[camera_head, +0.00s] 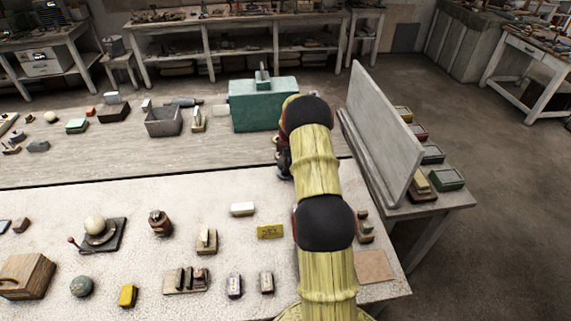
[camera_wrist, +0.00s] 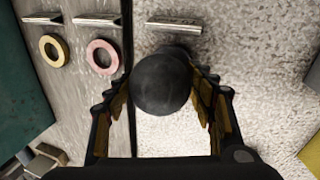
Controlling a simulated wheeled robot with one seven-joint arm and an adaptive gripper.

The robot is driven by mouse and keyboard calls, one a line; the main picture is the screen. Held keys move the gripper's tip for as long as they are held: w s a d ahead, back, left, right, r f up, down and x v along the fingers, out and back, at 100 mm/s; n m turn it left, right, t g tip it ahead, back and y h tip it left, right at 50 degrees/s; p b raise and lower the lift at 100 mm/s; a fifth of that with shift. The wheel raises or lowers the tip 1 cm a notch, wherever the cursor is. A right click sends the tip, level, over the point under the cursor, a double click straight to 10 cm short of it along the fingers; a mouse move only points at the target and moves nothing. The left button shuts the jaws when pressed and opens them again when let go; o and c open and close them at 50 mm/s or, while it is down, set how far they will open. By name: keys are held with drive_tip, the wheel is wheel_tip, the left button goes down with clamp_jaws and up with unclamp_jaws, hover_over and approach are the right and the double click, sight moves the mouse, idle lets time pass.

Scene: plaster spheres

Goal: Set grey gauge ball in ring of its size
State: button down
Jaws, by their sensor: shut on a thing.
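A dark grey ball (camera_wrist: 160,80) sits between the fingers of my gripper (camera_wrist: 164,98) in the wrist view, and the gripper is shut on it. A yellow ring (camera_wrist: 41,51) and a pink ring (camera_wrist: 92,57) lie on the surface to the left of the ball. The ball covers the spot below a third metal bar, so I cannot tell whether a ring lies there. In the head view my arm hides the ball, the rings and most of the gripper.
Metal bars (camera_wrist: 97,20) lie above the rings, another (camera_wrist: 174,26) above the ball. A green box (camera_head: 262,105) stands behind my arm, an upright grey panel (camera_head: 385,135) to its right. A yellow block (camera_head: 270,232) and a greenish-grey ball (camera_head: 81,286) lie on the pale bench.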

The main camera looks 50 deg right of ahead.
drive_tip(key=shift+f+b, duration=1.15)
drive_tip(key=shift+f, duration=0.3)
idle(0.4)
drive_tip(key=c, duration=1)
unclamp_jaws()
drive_tip(key=shift+o, duration=1.3)
drive_tip(key=shift+o, duration=0.5)
drive_tip(key=shift+s+f, duration=0.1)
drive_tip(key=shift+f, duration=0.05)
drive_tip(key=shift+r+p, duration=0.5)
drive_tip(key=shift+r, duration=1.6)
